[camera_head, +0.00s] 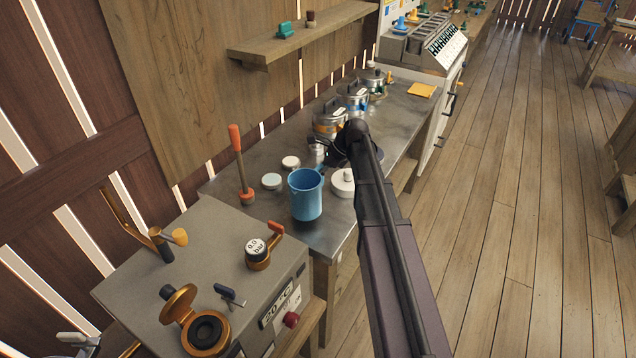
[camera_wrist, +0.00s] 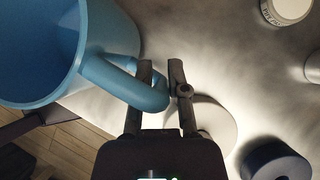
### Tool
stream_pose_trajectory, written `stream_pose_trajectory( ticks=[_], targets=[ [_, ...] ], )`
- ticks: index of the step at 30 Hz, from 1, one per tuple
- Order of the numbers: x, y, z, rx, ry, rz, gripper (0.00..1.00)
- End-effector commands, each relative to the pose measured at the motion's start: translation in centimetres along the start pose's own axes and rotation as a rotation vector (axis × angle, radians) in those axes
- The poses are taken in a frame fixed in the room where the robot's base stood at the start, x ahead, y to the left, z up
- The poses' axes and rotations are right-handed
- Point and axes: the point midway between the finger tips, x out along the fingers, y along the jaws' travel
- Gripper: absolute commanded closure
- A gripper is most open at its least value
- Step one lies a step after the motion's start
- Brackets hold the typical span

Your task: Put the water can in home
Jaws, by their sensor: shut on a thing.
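The water can is a blue, open-topped can (camera_head: 306,197) with a side handle. It is upright at the front part of the grey counter in the head view. It also fills the upper left of the wrist view (camera_wrist: 40,75), and its handle (camera_wrist: 125,84) reaches between my fingers. My gripper (camera_wrist: 162,68) is shut on that handle. In the head view my gripper (camera_head: 325,155) is at the can's far side, partly hidden by my arm. I cannot tell whether the can touches the counter. No place marked as home can be made out.
A white lidded pot (camera_head: 343,184) stands close right of the can. White-topped jars (camera_head: 271,181) and an orange-handled lever (camera_head: 240,165) are at left. Lidded metal bins (camera_head: 330,118) line the counter behind. A grey machine (camera_head: 205,235) with valves is in front. A yellow sheet (camera_head: 421,90) lies farther back.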

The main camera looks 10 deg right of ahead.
Motion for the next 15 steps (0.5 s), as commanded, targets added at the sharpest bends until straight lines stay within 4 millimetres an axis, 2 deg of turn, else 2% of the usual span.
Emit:
stream_pose_trajectory(
  ticks=[6, 15],
  targets=[
    [1.8, -0.1, -1.3, 0.001, -0.001, 0.000, 1.00],
    [2.4, -0.1, -1.8, 0.001, -0.001, 0.000, 1.00]
  ],
)
